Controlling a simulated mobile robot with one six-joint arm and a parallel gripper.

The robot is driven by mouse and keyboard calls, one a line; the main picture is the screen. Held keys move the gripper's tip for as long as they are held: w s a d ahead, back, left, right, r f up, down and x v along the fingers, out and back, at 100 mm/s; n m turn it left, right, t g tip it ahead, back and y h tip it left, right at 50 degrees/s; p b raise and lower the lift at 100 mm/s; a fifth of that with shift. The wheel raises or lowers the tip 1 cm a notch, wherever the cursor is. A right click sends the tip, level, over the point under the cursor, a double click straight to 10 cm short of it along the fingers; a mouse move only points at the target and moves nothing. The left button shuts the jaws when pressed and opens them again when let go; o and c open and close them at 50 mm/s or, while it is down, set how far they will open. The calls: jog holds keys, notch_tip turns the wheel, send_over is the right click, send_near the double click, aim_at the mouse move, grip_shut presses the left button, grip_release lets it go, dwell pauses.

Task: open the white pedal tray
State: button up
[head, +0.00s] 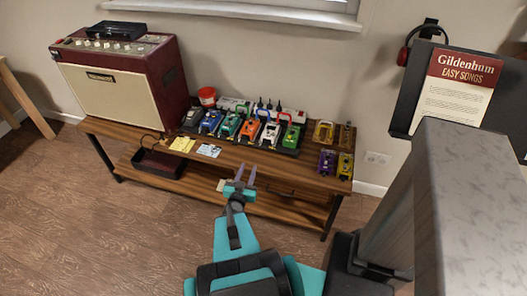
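My gripper (245,170) is in the lower middle of the head view, in front of the bench's front edge. Its two pale purple fingers point toward the bench with a gap between them, and I see nothing held. I cannot clearly make out a white pedal tray. A small pale piece (222,185) shows just left of the gripper, below the bench top; I cannot tell whether it is part of the tray. Several coloured pedals, including an orange pedal (249,130) and a white pedal (270,135), stand in a row on a dark board (286,150) on the bench.
The wooden bench (180,147) has a lower shelf (187,186) holding a dark open box (157,164). A red amplifier (120,80) stands on its left end. Yellow notes (182,144) lie near the front edge. A music stand (405,98) is at right. Floor at left is clear.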

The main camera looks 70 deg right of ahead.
jog(key=s, duration=0.1)
jog(key=s+r+g, duration=0.1)
jog(key=s+d+m+h, duration=0.1)
jog(key=shift+s+r, duration=0.1)
jog(key=shift+r, duration=0.05)
jog(key=b, duration=0.8)
send_near(266, 144)
jog(key=d, duration=0.2)
jog(key=shift+w+d+f, duration=0.25)
jog(key=shift+d+f, duration=0.05)
jog(key=shift+w+d+r, duration=0.1)
jog(key=shift+d, duration=1.35)
jog(key=shift+w+d+r, duration=0.1)
jog(key=shift+d, duration=1.35)
grip_shut()
